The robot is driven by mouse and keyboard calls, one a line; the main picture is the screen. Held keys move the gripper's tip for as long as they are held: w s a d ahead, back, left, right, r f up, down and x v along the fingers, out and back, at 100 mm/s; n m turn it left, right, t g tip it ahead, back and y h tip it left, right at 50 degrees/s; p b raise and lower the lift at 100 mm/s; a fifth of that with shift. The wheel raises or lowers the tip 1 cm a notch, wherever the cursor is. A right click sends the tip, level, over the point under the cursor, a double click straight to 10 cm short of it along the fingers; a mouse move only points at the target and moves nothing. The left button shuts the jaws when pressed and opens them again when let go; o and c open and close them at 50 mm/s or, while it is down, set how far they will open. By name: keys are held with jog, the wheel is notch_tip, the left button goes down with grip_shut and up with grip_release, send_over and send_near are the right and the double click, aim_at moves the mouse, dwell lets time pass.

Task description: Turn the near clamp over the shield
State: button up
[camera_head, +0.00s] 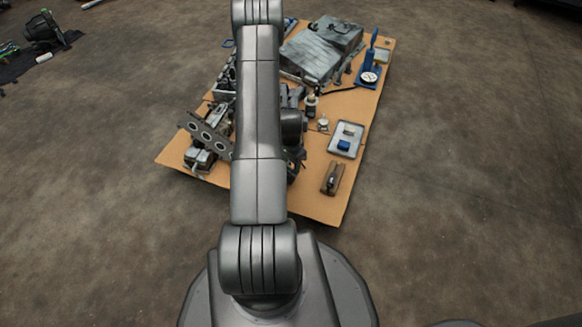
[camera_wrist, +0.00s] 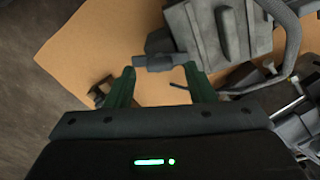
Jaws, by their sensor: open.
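My gripper (camera_wrist: 159,69) shows in the wrist view with its two green fingers apart. A small grey bar-shaped part (camera_wrist: 154,62) lies across the space by the fingertips; it may be the near clamp, but I cannot tell for sure. I cannot tell whether the fingers touch it. Just beyond it is a large grey blocky part (camera_wrist: 212,38) with a raised rib, possibly the shield or its mount. In the head view my own arm covers the middle of the scene, and I cannot make out the gripper, clamp or shield there.
Parts lie on a cardboard sheet (camera_head: 325,205) on the floor. A perforated metal plate (camera_head: 207,134), a tray with a blue item (camera_head: 346,139), a brown block (camera_head: 332,178) and a blue gauge stand (camera_head: 370,70) surround the arm. A curved hose (camera_wrist: 291,52) runs at the right in the wrist view.

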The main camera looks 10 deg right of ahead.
jog(key=shift+f, duration=0.5)
jog(key=c, duration=1)
jog(key=shift+o, duration=0.2)
jog(key=shift+n+b, duration=0.55)
jog(key=shift+n, duration=1.55)
jog(key=o, duration=1)
jog(key=shift+c, duration=0.2)
notch_tip(320, 180, up, 14)
jog(key=p, duration=0.4)
jog(key=shift+p, duration=0.35)
